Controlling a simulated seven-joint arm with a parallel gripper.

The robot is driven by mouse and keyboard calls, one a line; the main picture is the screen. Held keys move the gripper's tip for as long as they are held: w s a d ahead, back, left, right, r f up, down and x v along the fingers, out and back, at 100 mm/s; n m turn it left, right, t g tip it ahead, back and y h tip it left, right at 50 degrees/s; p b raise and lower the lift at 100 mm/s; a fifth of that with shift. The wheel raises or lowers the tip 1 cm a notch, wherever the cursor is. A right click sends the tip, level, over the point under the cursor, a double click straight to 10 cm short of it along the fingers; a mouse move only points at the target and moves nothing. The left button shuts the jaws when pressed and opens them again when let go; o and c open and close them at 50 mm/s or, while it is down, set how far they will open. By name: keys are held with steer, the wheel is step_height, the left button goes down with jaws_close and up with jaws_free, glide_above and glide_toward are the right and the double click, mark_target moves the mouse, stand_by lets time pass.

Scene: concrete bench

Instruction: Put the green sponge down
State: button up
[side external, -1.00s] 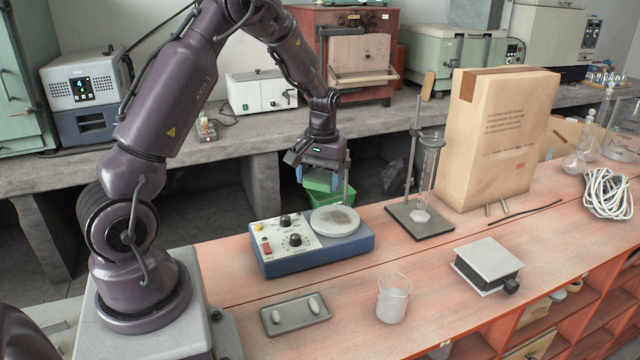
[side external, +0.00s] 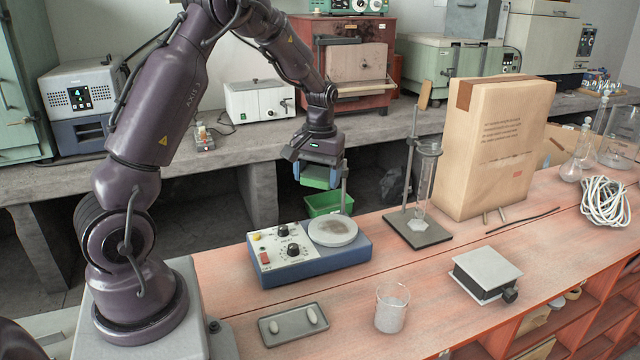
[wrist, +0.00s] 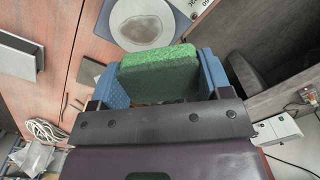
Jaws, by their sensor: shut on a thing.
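My gripper (side external: 316,178) is shut on the green sponge (side external: 315,173). It holds the sponge up in the air behind the blue stirring hotplate (side external: 285,262). In the wrist view the sponge (wrist: 160,75) is a flat green block between the blue fingers, with its far edge in clear view. The hotplate's round grey plate (wrist: 148,25) shows just beyond the sponge. In the side view the fingers hide part of the sponge. A green bin (side external: 326,206) stands lower down, behind the bench edge and below the gripper.
A retort stand (side external: 418,230) with a glass cylinder and a large cardboard package (side external: 497,150) stand right of the hotplate. A small tray (side external: 294,325), a beaker (side external: 391,308) and a lab jack (side external: 486,275) are in front. Red bench top lies clear between them.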

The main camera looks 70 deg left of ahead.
steer(key=w+d+f+m, duration=0.1)
steer(key=w+d+m, duration=0.1)
steer(key=d, duration=0.5)
steer(key=m, duration=0.3)
glide_above(337, 357)
steer(key=s+d, duration=0.1)
step_height(337, 357, down, 10)
steer(key=shift+d+f, duration=0.1)
steer(key=shift+f, duration=3.85)
steer(key=shift+f, duration=0.1)
steer(key=o, duration=1.2)
steer(key=shift+w+d, duration=0.1)
steer(key=shift+d, duration=0.05)
